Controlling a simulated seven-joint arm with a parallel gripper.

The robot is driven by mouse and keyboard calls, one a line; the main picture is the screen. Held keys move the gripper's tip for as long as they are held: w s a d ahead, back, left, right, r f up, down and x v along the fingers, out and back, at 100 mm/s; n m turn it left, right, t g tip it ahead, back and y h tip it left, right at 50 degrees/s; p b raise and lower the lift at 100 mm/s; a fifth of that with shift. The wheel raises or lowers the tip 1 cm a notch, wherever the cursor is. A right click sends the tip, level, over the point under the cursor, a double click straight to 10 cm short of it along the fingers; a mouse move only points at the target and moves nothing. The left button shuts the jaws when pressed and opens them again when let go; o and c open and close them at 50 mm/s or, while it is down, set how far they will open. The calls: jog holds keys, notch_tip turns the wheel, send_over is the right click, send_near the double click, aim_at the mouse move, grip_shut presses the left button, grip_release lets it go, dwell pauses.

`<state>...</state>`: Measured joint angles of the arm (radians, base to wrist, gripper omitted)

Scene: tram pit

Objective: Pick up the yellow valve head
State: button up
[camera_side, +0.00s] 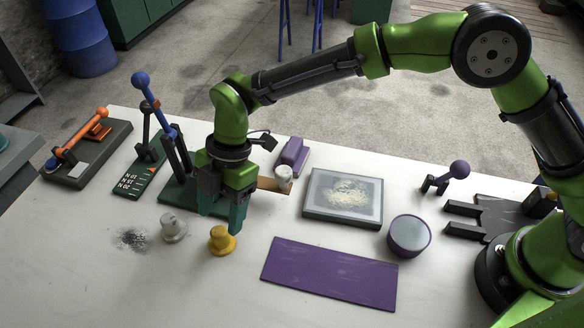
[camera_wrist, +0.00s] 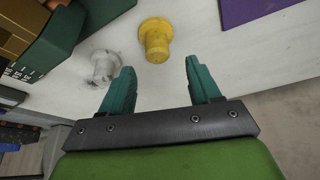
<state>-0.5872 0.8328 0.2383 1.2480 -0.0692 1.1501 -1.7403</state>
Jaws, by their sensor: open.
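The yellow valve head (camera_side: 222,241) stands upright on the white table, with a wide round base and a narrower top. My gripper (camera_side: 222,222) is above the table just behind and over the valve head in the side view. In the wrist view my gripper (camera_wrist: 160,65) has its two teal fingers wide apart with nothing between them.
A grey-white valve head (camera_side: 174,228) stands close left of the yellow one, by a dark powder smudge (camera_side: 132,239). A purple mat (camera_side: 330,272) lies to the right. A green-based lever stand (camera_side: 180,190) is close behind. The table's front is clear.

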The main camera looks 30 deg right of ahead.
aim_at(217, 232)
jog(key=shift+w+x, duration=0.15)
jog(key=shift+x, duration=1.35)
jog(key=shift+w+x, duration=0.1)
jog(key=shift+x, duration=1.35)
jog(key=shift+d, duration=0.2)
grip_shut()
jog(key=shift+r, duration=0.6)
notch_tip(217, 232, up, 3)
jog(key=shift+f, duration=0.2)
jog(key=s+d, duration=0.3)
jog(key=d, duration=0.1)
jog(key=s+d, duration=0.3)
jog(key=d, duration=0.1)
jog(key=s+d+r, duration=0.1)
jog(key=s+d, duration=0.3)
jog(key=shift+s+d, duration=0.1)
jog(key=shift+d, duration=0.1)
